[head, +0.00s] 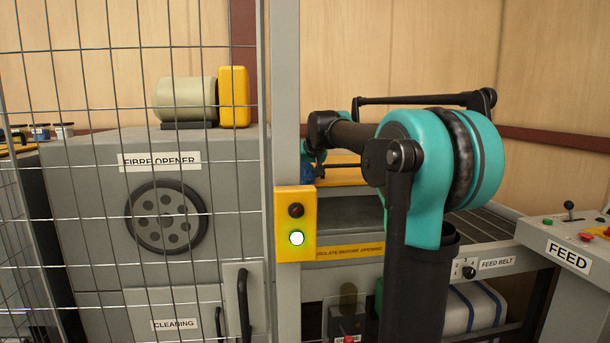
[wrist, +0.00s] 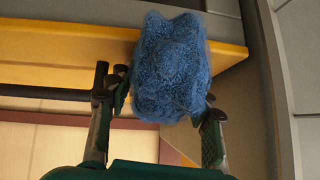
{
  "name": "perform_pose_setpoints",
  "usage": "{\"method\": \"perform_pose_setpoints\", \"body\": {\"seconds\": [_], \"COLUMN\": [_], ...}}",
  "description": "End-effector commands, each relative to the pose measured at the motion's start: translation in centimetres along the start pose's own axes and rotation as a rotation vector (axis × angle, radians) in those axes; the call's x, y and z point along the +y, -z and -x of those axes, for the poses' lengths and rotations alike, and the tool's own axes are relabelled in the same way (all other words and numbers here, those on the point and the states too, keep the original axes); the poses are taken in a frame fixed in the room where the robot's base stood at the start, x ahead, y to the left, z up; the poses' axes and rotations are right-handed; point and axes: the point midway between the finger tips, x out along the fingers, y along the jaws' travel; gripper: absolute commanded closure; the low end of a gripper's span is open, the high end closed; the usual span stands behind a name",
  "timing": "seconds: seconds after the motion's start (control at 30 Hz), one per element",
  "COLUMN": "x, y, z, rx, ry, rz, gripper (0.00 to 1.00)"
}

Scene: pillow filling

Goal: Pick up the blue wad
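The blue wad (wrist: 172,65) is a rough, fibrous clump. In the wrist view it sits between the two fingers of my gripper (wrist: 165,100). One finger is close along its left side, and the other meets its lower right edge. I cannot tell whether both fingers press on it. In the head view a small blue patch of the wad (head: 307,172) shows beside the grey post. There my gripper (head: 312,160) is mostly hidden by the post and my arm.
A yellow ledge (wrist: 60,42) runs behind the wad. A grey post (head: 286,90) with a yellow switch box (head: 296,224) stands close to my gripper. A wire mesh fence (head: 90,100) covers the left. The feed console (head: 570,248) is at the right.

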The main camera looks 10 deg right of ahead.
Motion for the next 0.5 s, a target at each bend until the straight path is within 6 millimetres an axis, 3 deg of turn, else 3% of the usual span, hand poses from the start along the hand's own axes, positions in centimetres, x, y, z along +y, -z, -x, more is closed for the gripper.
{"method": "perform_pose_setpoints", "body": {"seconds": [0.03,0.2,0.5], "x": [0.0,0.0,-0.01], "y": [0.0,0.0,0.1], "z": [0.01,0.02,0.12], "rx": [0.0,0.0,0.0], "ry": [0.0,0.0,0.0], "rz": [0.0,0.0,0.0], "gripper": [0.6,0.81,0.82]}}
